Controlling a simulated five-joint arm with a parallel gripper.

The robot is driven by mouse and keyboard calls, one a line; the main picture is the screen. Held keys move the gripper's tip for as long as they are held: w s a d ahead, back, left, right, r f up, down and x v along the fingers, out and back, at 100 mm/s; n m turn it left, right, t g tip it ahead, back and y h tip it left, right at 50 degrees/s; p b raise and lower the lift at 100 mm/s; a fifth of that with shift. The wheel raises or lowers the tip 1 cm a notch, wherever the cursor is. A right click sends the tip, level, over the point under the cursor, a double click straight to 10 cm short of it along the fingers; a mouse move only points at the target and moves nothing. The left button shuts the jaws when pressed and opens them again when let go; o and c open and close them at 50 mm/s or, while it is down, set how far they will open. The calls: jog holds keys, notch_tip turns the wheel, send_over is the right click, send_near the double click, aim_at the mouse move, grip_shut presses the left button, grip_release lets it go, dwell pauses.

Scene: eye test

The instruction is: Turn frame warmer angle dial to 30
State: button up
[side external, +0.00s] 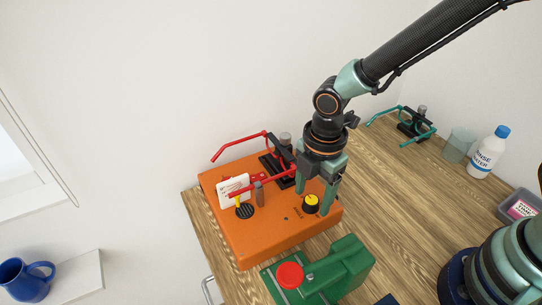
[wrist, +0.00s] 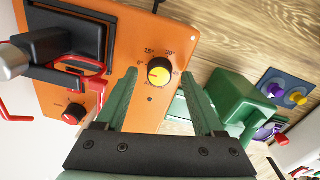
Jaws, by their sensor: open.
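The orange frame warmer (side external: 250,240) sits on the wooden table. My gripper (side external: 313,202) points down over the dial, open and empty. In the wrist view its green fingertips (wrist: 159,76) stand on either side of the dial, apart from it. I cannot tell how far above the panel they are.
A rinse water bottle (side external: 487,153) and beaker (side external: 459,145) stand at the back right.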

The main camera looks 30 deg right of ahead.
jog(key=shift+f, duration=0.35)
jog(key=shift+c, duration=0.3)
grip_shut()
